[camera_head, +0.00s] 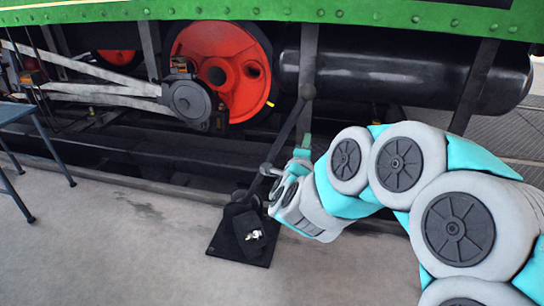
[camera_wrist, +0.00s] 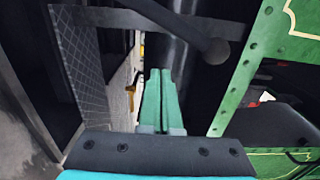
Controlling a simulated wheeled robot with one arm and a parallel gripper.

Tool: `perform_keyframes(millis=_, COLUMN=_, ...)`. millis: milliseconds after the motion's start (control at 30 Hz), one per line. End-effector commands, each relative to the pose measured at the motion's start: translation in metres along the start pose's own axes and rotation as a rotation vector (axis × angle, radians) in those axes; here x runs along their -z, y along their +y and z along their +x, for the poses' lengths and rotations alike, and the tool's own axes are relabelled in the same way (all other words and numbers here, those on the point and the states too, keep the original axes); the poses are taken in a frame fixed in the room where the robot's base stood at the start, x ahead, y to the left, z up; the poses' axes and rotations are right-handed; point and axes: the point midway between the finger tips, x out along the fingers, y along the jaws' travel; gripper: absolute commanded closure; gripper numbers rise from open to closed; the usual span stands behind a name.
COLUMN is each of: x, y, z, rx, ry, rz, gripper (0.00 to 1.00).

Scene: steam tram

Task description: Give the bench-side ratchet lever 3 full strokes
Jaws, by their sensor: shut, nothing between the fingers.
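The ratchet lever (camera_head: 290,130) is a dark slanted bar with a round knob at its upper end. It rises from a black ratchet stand (camera_head: 228,245) on the floor and leans up to the right. My gripper (camera_head: 304,143) is just right of the bar and below the knob, its green fingers pressed together with nothing between them. In the wrist view the shut fingertips (camera_wrist: 160,72) point ahead, and the lever's knob (camera_wrist: 217,51) is to their right, apart from them in the picture. Whether a finger touches the bar cannot be told.
Behind stands the green steam tram (camera_head: 290,10) with a red wheel (camera_head: 245,85), pale rods and a black cylinder (camera_head: 400,75). A blue-grey bench (camera_head: 15,112) is at the far left. The grey floor (camera_head: 110,240) is clear in front and left of the stand.

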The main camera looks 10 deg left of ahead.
Motion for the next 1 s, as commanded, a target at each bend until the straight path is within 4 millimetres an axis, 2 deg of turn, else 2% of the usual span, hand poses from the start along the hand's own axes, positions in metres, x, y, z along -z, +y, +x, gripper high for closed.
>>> perform_keyframes(millis=700, x=0.001, y=0.001, z=0.096, rx=0.0, ry=0.002, rz=0.0, gripper=1.0)
perform_keyframes(millis=833, x=0.001, y=0.0, z=0.105, rx=0.002, ry=0.002, rz=-0.001, gripper=1.0)
perform_keyframes(millis=1000, x=0.001, y=0.0, z=0.106, rx=0.002, ry=0.001, rz=-0.001, gripper=1.0)
